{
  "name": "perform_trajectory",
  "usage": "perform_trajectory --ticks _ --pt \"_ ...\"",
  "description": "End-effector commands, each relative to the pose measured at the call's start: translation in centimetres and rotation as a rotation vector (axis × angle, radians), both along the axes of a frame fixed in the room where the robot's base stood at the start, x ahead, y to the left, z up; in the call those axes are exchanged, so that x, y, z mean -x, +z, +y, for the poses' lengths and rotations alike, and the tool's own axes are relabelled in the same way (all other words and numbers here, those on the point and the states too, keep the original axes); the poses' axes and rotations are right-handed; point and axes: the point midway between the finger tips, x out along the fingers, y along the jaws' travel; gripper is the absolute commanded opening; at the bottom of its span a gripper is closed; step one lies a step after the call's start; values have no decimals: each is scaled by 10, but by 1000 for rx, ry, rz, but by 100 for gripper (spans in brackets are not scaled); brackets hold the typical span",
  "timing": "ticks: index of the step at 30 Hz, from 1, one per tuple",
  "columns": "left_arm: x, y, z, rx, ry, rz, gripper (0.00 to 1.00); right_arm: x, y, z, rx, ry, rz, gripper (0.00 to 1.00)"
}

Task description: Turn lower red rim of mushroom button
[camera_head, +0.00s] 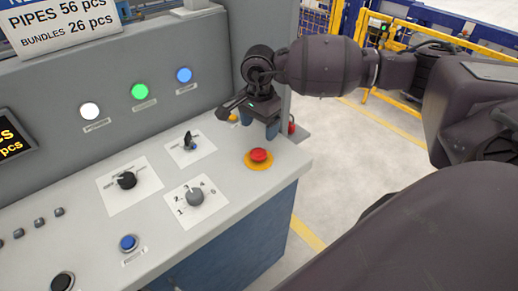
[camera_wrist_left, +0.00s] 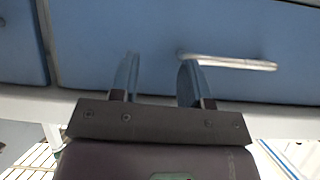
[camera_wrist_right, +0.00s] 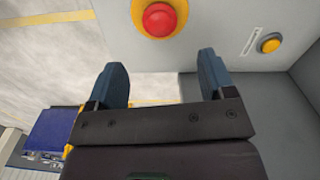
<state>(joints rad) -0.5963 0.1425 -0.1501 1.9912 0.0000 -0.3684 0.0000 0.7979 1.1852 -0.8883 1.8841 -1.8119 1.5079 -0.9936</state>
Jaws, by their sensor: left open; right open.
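The red mushroom button (camera_head: 259,155) sits on a round yellow base (camera_head: 259,166) near the right end of the grey console. In the right wrist view the red button (camera_wrist_right: 160,19) and its yellow base (camera_wrist_right: 138,18) show at the top, beyond my fingertips. My right gripper (camera_head: 262,126) is open and empty, above and behind the button in the head view, apart from it. Its fingers (camera_wrist_right: 165,75) show spread in the right wrist view. My left gripper (camera_wrist_left: 160,75) is open and empty in front of a blue panel; it is outside the head view.
The console top holds a black knob (camera_head: 127,181), a numbered grey selector (camera_head: 195,197), a black switch (camera_head: 189,141) and a blue button (camera_head: 128,243). A yellow button (camera_wrist_right: 269,44) is near my right gripper. A light handle (camera_wrist_left: 228,62) is near my left fingers.

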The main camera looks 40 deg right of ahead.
Motion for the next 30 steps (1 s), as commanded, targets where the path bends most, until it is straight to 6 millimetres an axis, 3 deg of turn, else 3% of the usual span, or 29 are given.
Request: perform_trajectory --ticks 9,15,29,30 --pt "0 2 0 1 1 0 43 1 -56 1 -3 0 3 76" --pt "3 0 1 0 2 6 43 1 -79 1 -4 -1 2 76" --pt "5 -1 1 0 4 9 43 0 -89 1 -3 0 0 76" --pt "4 -1 1 0 3 8 43 0 -88 1 -3 0 0 70"
